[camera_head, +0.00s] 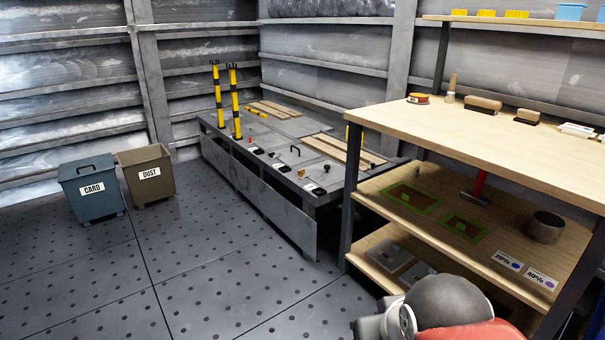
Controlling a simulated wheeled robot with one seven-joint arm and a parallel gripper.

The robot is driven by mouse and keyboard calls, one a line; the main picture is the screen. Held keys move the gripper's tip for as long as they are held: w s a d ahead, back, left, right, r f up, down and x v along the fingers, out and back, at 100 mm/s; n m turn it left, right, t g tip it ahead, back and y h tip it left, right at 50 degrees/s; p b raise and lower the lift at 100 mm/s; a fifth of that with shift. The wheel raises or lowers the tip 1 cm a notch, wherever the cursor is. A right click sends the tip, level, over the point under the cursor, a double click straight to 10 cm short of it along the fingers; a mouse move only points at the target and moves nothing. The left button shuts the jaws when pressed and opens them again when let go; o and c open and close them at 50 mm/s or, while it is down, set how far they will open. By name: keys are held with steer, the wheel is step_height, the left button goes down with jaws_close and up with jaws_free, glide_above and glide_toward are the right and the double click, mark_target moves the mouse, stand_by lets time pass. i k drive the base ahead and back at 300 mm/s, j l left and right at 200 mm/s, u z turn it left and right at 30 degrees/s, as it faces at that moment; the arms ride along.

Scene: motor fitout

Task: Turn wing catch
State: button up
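A long, low grey bench (270,205) stands against the back wall. A row of small fittings runs along its near top edge, with white labels beside some. Part of my arm, grey and red, shows at the bottom right. My gripper is not in view.
A wooden shelf unit (490,138) stands at the right, with tools and tubs. A blue-grey CARD bin (90,190) and a brown DUST bin (147,175) stand at the left. Yellow-black posts (235,100) rise from the bench. The floor (190,265) before it is clear.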

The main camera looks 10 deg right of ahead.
mark_target(301, 173)
steer(key=i+j, duration=0.35)
steer(key=i, duration=0.3)
steer(key=i+j+z, duration=0.15)
steer(key=i+j, duration=0.15)
steer(key=i, duration=0.3)
steer(key=i+j, duration=0.45)
steer(key=i, duration=0.2)
steer(key=i+j+z, duration=0.1)
steer(key=i+j, duration=0.3)
steer(key=i, duration=0.2)
